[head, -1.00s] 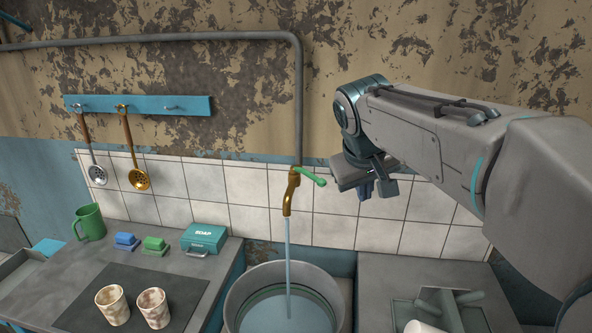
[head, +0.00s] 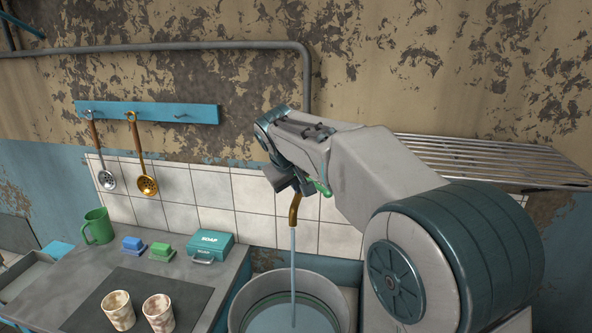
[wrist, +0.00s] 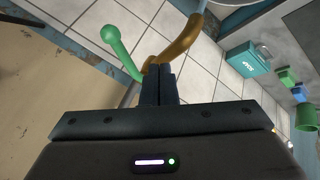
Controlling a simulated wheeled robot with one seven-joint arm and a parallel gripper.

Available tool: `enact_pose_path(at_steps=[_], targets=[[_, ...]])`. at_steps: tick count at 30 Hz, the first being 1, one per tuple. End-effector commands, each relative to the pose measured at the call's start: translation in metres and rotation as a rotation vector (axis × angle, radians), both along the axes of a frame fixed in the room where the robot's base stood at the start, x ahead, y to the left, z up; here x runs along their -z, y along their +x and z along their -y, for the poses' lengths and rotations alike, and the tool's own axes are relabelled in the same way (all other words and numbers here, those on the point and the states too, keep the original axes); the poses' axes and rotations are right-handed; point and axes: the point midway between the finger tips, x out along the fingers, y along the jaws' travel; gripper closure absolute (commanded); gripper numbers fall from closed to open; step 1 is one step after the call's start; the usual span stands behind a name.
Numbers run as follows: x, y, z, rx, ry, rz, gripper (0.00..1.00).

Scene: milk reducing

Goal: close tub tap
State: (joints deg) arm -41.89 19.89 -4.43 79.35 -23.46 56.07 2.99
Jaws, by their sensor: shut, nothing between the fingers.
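The brass tap (head: 294,212) is on the tiled wall above the round grey tub (head: 250,316), and a stream of water (head: 293,265) falls from it into the tub. Its green lever handle (head: 322,188) is partly hidden behind my arm in the head view. In the wrist view the green handle (wrist: 122,52) slants up to the left and the brass spout (wrist: 178,45) curves up to the right. My gripper (wrist: 158,72) is shut and empty, its fingertips close to the base of the handle. I cannot tell whether they touch it.
A teal soap box (head: 210,246), two small brushes, a green mug (head: 98,226) and two speckled cups (head: 118,310) stand on the left counter. Ladles hang from a blue rail (head: 150,112). A slatted metal rack (head: 490,160) is on the wall at right.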

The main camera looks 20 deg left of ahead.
Motion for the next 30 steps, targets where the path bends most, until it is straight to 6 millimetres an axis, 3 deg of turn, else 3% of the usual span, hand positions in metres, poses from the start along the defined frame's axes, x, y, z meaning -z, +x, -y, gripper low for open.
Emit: enact_pose_path(at_steps=[1,10,21,30], targets=[[0.007,0.006,0.001,0.003,-0.002,-0.002,1.0],[0.012,0.032,0.026,0.004,0.0,-0.001,1.0],[0.013,0.034,0.032,0.005,0.002,0.0,1.0],[0.013,0.029,0.018,-0.062,0.003,0.0,1.0]])
